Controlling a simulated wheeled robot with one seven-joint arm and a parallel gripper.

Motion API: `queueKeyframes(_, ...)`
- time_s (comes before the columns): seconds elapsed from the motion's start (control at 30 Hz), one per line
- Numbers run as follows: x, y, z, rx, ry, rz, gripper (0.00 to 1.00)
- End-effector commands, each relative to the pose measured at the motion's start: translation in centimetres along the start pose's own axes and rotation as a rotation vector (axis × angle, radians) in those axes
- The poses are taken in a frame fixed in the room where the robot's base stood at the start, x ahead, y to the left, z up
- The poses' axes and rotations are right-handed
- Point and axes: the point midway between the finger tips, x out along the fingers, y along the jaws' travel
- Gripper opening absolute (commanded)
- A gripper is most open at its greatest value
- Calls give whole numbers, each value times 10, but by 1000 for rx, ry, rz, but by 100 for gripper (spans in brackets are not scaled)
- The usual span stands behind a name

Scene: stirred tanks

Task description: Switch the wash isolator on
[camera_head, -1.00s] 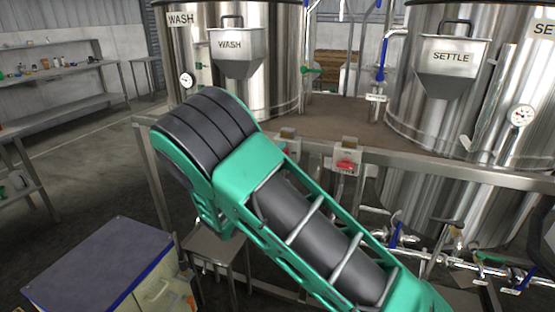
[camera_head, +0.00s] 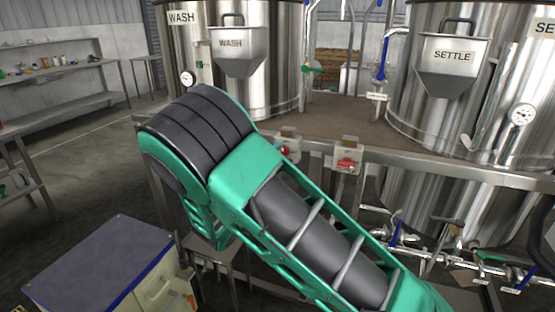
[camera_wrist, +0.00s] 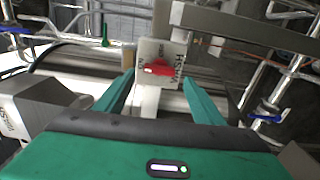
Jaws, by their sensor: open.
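The wash isolator (camera_wrist: 150,49) is a pale box with a red handle (camera_wrist: 157,68) and a sideways WASH label, straight ahead in the wrist view. The handle lies across the line of the lettering. Its small position marks are too blurred to read. My gripper (camera_wrist: 158,78) is open, with one green finger on each side below the handle, and nothing is held. Whether a finger touches the box cannot be told. In the head view, two red-handled isolators sit on the frame rail; the left one (camera_head: 288,136) is partly hidden by my arm, which also hides my gripper.
The wash tank (camera_head: 273,85) and the settle tank (camera_head: 410,105) stand behind the metal rail (camera_head: 430,172). Pipes with blue-handled valves (camera_head: 396,234) run low at the right. A cabinet (camera_head: 100,265) stands front left, with open floor beyond it.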

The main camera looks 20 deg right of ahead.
Motion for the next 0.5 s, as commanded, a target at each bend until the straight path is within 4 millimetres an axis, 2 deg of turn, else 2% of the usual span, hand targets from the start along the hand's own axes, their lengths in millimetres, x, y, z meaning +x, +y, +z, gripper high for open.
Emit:
queueKeyframes(0.2,-42,-1,-3,-1,5,-2,62)
queueKeyframes(0.3,-57,-1,-2,-1,4,-1,62)
queueKeyframes(0.5,-74,-1,-3,0,4,-2,62)
